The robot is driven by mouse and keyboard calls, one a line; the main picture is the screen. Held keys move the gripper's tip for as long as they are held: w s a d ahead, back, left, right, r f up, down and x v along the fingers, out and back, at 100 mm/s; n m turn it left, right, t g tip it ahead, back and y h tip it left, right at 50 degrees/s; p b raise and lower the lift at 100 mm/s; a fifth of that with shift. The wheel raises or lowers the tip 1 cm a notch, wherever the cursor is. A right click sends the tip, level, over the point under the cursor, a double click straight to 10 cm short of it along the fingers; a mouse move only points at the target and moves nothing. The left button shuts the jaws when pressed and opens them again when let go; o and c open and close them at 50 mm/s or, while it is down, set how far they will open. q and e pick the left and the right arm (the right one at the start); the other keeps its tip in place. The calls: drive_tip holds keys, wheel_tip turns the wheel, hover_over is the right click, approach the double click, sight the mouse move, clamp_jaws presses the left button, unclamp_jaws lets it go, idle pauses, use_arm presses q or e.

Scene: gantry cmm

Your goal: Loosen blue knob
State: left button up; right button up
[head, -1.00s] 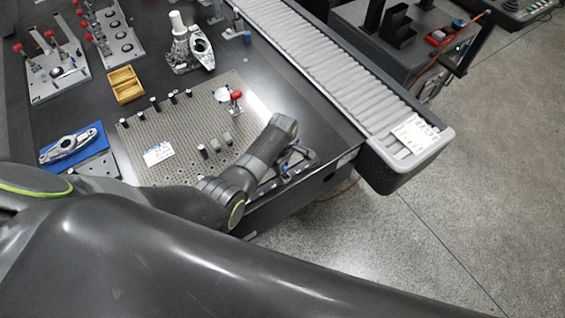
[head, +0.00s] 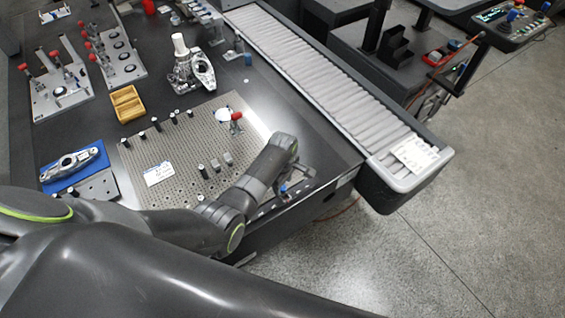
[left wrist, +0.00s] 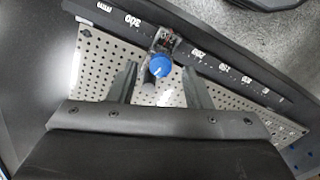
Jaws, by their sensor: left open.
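The blue knob (left wrist: 160,66) is a round cap on a small metal fitting at a dark scale rail with printed numbers. In the head view the knob (head: 284,188) is a tiny blue spot at the near right corner of the perforated plate. My left gripper (left wrist: 158,70) is open, with one finger on each side of the knob and gaps visible on both sides. I cannot tell whether the fingertips are level with it. In the head view the left gripper (head: 292,177) is small and partly hidden by its arm. My right gripper is not in view.
The perforated plate (head: 185,150) carries several short dark posts and a red-handled clamp (head: 235,119). A yellow tray (head: 126,103), a blue fixture (head: 75,168) and a metal bracket part (head: 190,68) stand left and behind. A bellows-covered rail (head: 320,75) runs along the right.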

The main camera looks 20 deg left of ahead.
sight(283, 187)
use_arm(q)
wheel_tip(283, 187, up, 16)
drive_tip(key=shift+b, duration=0.3)
idle(0.7)
